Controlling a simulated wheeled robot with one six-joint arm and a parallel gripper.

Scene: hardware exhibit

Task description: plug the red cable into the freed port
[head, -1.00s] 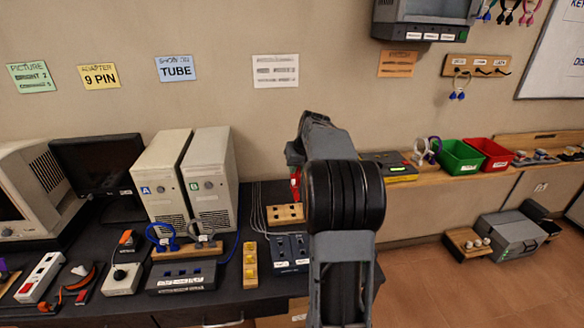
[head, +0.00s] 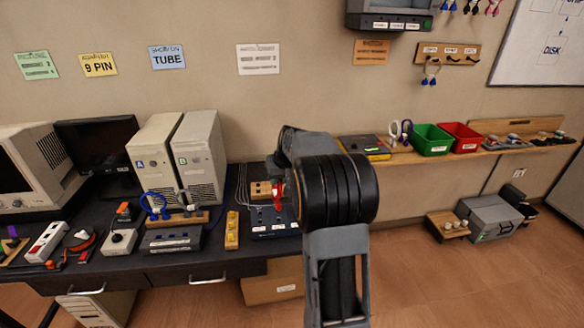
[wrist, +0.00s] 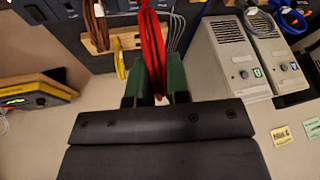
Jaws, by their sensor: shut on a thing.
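My gripper (wrist: 155,92) has green fingers and is shut on the red cable (wrist: 152,45), which hangs in a loop between them in the wrist view. In the head view the red cable (head: 277,194) shows just left of my arm, above the dark blue port panel (head: 262,224) on the bench. Whether the cable touches the panel cannot be told. My arm hides the fingertips in the head view and part of the panel's right side. The ports are too small to tell which one is free.
A wooden block with holes (head: 260,190) lies behind the panel, with thin grey cables beside it. A yellow strip (head: 232,230) is on the left. Two beige computer towers (head: 201,160) stand at the back left. A shelf with a green bin (head: 432,140) runs along the right.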

